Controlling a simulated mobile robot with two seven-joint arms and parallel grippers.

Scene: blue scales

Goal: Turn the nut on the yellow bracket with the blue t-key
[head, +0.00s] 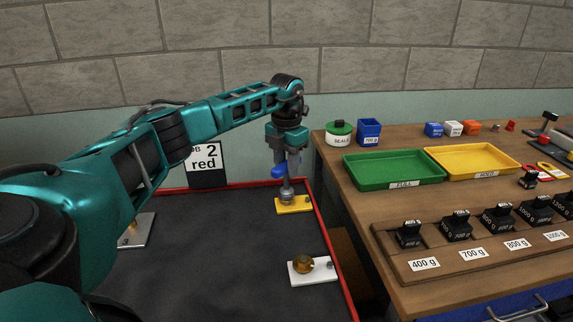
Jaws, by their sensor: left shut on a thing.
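My left gripper (285,160) points down over the yellow bracket (296,206) and is shut on the blue t-key (278,172). The key's blue handle shows at the fingertips. Its grey lower end reaches down to the nut (287,193) on the bracket. The key hides much of the nut, so I cannot tell how well it is seated. The yellow bracket lies on the dark mat near the red edge. My right gripper does not show.
A white bracket (300,277) with a brass nut lies nearer on the dark mat (215,270). A grey plate (138,232) is partly behind my arm. A sign (206,164) reads "2 red". The wooden bench at right holds green (393,169) and yellow trays (472,159) and several black weights.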

